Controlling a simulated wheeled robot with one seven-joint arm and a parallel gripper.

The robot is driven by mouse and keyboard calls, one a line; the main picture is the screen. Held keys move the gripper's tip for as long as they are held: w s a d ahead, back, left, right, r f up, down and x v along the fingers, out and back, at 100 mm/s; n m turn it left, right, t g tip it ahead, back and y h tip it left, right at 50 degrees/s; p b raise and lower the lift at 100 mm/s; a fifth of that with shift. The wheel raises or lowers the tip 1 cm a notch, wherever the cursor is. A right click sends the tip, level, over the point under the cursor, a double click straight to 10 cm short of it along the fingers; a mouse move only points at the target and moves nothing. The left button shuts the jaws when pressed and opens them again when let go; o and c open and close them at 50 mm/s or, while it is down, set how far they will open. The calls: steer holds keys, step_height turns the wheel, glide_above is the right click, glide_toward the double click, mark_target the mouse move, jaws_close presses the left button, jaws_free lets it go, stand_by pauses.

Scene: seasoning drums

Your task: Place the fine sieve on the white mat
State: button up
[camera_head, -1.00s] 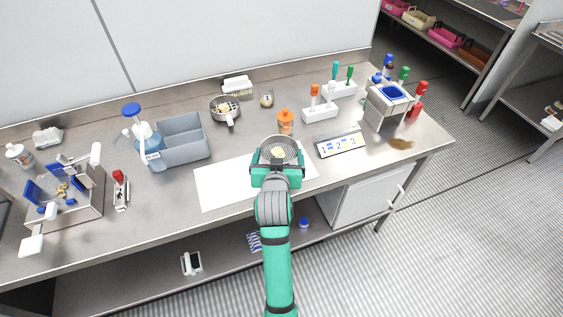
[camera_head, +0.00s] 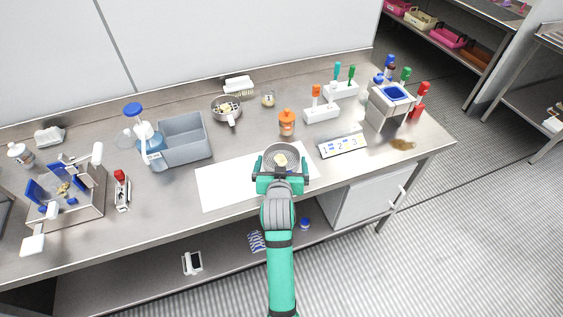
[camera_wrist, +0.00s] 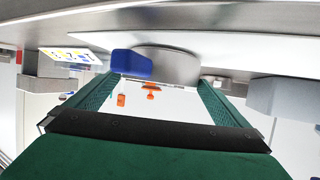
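A round metal mesh sieve (camera_head: 281,157) with a pale lump in it is at the right part of the white mat (camera_head: 225,180). In the wrist view its metal side (camera_wrist: 170,62) and blue handle (camera_wrist: 132,64) show against the mat (camera_wrist: 235,45), and it looks to rest there. My gripper (camera_head: 281,180) is on the near side of the sieve. In the wrist view its two green fingers (camera_wrist: 155,80) are wide apart, with the blue handle near the left fingertip and nothing clamped between them. My gripper hides the sieve's near side in the head view.
An orange-capped jar (camera_head: 286,123) stands behind the sieve, and a numbered card (camera_head: 342,146) lies to its right. A grey bin (camera_head: 184,138) is at the left. Another round metal pan (camera_head: 226,109) sits at the back. The mat's left part is clear.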

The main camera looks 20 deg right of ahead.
steer(key=shift+r, duration=0.25)
steer(key=v, duration=1.2)
steer(key=s+a+f+n+t+y, duration=0.1)
steer(key=s+a+f+n+y, duration=0.15)
steer(key=s+a+f, duration=0.95)
steer(key=s+a+r+n+t+y, duration=0.1)
steer(key=s, duration=0.9)
steer(key=s+a+r+y, duration=0.1)
steer(key=s+a, duration=0.1)
steer(key=s, duration=0.9)
steer(key=shift+n+t, duration=0.35)
steer(key=shift+t, duration=0.05)
steer(key=shift+s+r, duration=0.15)
steer(key=shift+s, duration=0.05)
